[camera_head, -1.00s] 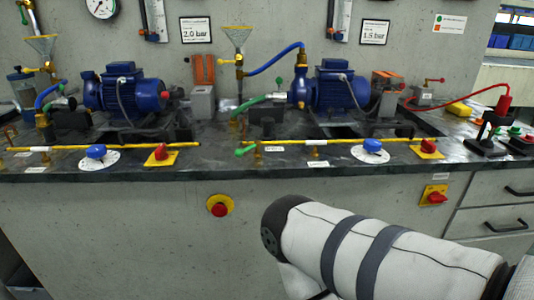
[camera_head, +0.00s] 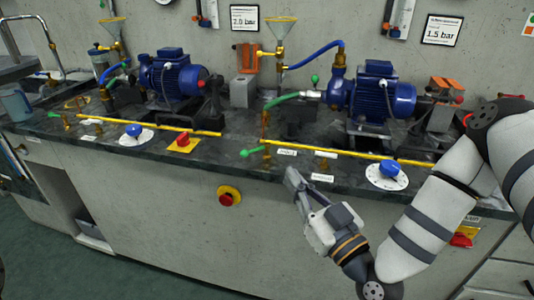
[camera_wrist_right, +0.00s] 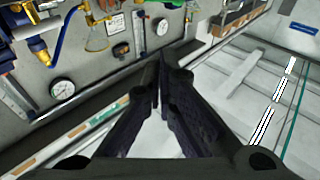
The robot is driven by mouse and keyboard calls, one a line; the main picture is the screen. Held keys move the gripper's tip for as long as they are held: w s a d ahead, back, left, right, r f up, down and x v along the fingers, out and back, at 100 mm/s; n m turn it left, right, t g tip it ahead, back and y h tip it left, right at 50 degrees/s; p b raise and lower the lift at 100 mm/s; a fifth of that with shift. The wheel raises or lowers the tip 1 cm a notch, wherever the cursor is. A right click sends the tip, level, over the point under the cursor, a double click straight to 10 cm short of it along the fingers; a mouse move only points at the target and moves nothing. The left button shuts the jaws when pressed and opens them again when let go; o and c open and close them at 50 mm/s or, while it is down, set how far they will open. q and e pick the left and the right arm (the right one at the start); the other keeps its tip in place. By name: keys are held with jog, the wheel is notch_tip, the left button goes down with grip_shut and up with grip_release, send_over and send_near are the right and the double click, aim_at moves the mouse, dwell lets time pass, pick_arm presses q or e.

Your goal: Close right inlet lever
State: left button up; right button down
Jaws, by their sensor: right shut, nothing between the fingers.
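A lever with a green handle (camera_head: 251,152) sticks out at the bench's front edge below the right pump (camera_head: 372,90); it may be the right inlet lever, but its label is too small to read. Its handle points left, out of line with the yellow pipe. My right gripper (camera_head: 291,178) is in front of the bench, a little right of and below this handle and apart from it. Its fingers are together and empty; they also show in the right wrist view (camera_wrist_right: 160,60), pointing up at the wall with gauges. My left gripper is out of view.
A red stop button (camera_head: 228,197) is on the bench front, left of my gripper. A blue dial (camera_head: 389,170) and yellow pipe (camera_head: 350,158) lie along the bench top. Floor in front is clear.

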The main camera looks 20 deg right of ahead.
aim_at(256, 150)
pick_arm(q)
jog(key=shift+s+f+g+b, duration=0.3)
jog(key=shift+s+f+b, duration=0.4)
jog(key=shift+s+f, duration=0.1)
pick_arm(e)
jog(key=w+a, duration=0.1)
jog(key=w, duration=0.3)
jog(key=w+a, duration=0.1)
jog(key=w, duration=0.7)
jog(key=shift+w+a+f, duration=0.25)
jog(key=shift+a+f, duration=0.15)
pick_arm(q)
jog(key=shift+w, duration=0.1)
